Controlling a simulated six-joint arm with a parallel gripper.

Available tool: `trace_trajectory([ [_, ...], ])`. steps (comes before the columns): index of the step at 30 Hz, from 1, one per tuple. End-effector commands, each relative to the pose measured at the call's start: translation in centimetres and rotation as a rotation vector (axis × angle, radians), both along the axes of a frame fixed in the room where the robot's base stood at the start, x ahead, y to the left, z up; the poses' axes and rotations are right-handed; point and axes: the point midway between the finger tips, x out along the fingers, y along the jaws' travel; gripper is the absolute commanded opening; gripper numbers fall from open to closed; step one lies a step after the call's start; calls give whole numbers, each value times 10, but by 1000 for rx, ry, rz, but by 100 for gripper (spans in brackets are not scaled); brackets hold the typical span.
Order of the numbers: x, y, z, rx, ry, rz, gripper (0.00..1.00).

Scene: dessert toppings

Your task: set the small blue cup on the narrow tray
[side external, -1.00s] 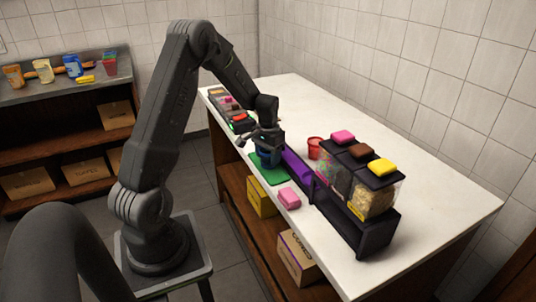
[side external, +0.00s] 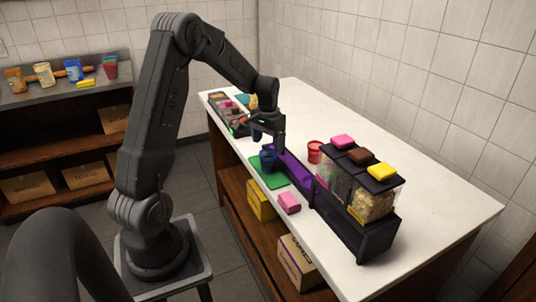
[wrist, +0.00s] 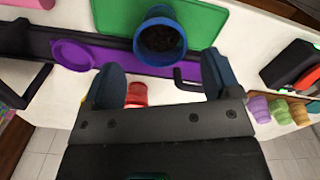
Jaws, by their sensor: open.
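The small blue cup (side external: 267,162) stands upright by the left edge of the narrow tray; it also shows in the wrist view (wrist: 160,42), open end toward the camera. It looks to stand on the green mat (side external: 268,180), though its base is partly hidden. The narrow dark tray (side external: 314,192) runs beside the mat, with a purple strip (side external: 293,168) along it. My gripper (side external: 269,140) is open and empty just above the cup; in the wrist view its fingertips (wrist: 162,78) are apart, with the cup beyond them.
A red cup (side external: 314,151) stands beyond the tray. Clear topping bins with coloured lids (side external: 358,154) stand at the right. A dark rack (side external: 228,113) lies at the far end. A pink block (side external: 289,202) lies near the front edge. The back right of the counter is clear.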

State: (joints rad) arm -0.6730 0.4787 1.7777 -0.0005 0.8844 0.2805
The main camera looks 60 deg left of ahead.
Motion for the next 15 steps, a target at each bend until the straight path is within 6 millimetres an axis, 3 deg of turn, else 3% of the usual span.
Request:
trace_trajectory([
  [6, 0, 0, 40, 2, -2, 0, 83],
  [11, 0, -1, 53, 0, -1, -1, 83],
  [15, 0, -23, 73, 19, -25, -27, 83],
])
